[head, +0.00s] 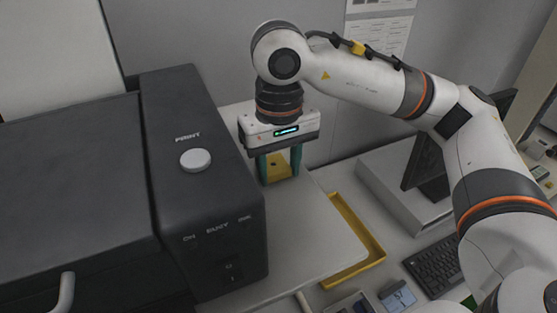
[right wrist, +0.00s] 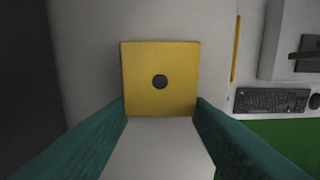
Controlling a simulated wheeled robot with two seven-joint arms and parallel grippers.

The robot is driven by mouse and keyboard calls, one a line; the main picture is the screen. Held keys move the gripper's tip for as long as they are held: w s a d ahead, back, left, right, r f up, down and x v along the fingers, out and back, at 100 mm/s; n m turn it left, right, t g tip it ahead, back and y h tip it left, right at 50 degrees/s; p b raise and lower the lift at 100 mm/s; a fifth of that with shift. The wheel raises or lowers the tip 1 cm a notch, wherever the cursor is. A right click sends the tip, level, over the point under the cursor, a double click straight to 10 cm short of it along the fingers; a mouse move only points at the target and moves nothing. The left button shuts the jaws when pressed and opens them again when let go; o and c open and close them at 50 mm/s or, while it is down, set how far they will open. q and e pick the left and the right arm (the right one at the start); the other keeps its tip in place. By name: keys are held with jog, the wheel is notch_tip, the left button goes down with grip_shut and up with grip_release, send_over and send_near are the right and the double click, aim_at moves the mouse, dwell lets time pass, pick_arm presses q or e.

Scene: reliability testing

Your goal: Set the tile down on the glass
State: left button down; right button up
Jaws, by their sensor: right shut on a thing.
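The yellow square tile (head: 280,172) has a dark round spot in its middle. It is between the teal fingers of my right gripper (head: 279,166), which is shut on it, over the pale surface right of the dark machine. In the right wrist view the tile (right wrist: 160,58) sits between the finger ends. Whether it touches the surface below is unclear. I cannot make out a clear glass; the dark machine (head: 205,130) at left has a broad flat dark top (head: 70,180). My left gripper is not in view.
The machine's control block carries a white round button (head: 195,160) under the word PRINT. The pale worktop (head: 300,225) is bare in front of the gripper. A yellow-edged tray (head: 352,262), a keyboard (head: 437,262) and a monitor (head: 425,165) lie to the right.

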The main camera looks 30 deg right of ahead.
jog(key=shift+f, duration=0.2)
jog(key=o, duration=1)
jog(key=shift+r, duration=0.15)
